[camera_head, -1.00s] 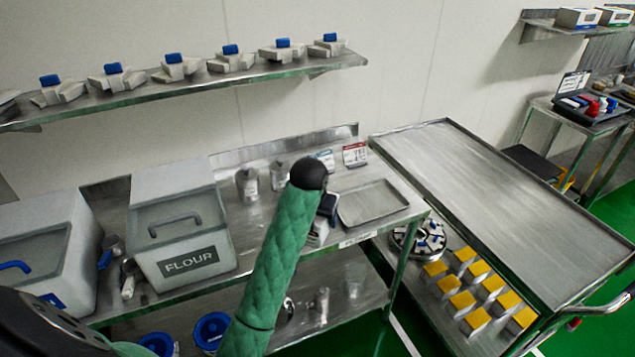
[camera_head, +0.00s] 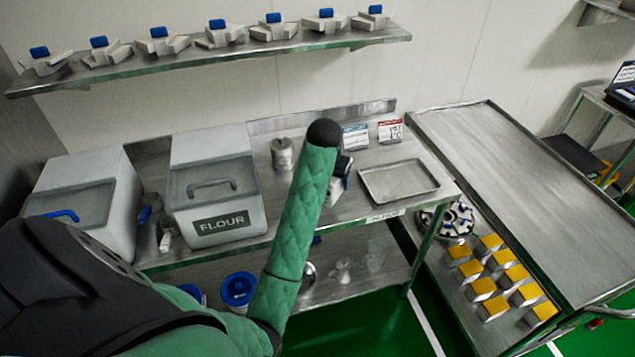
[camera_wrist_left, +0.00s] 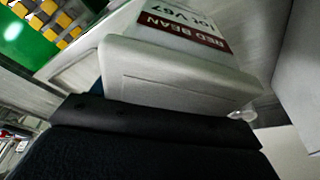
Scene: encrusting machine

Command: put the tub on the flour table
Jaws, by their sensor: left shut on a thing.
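A white tub (camera_wrist_left: 175,75) fills the middle of the left wrist view, with a red and white "RED BEAN" label (camera_wrist_left: 185,30) showing at its top. My left gripper (camera_wrist_left: 155,112) is shut on the tub's near edge. In the head view, my green-sleeved left arm hides most of the gripper (camera_head: 343,167) and tub; a pale part of the tub (camera_head: 335,190) shows beside the sleeve, over the flour table (camera_head: 290,200). I cannot tell whether the tub touches the tabletop. My right gripper is not in view.
The flour bin (camera_head: 215,185) and another bin (camera_head: 85,200) stand at the table's left. A metal canister (camera_head: 282,153), sign cards (camera_head: 390,130) and a shallow tray (camera_head: 398,180) are near my arm. A cart (camera_head: 520,190) stands at the right, with several yellow-topped blocks (camera_head: 490,285) below.

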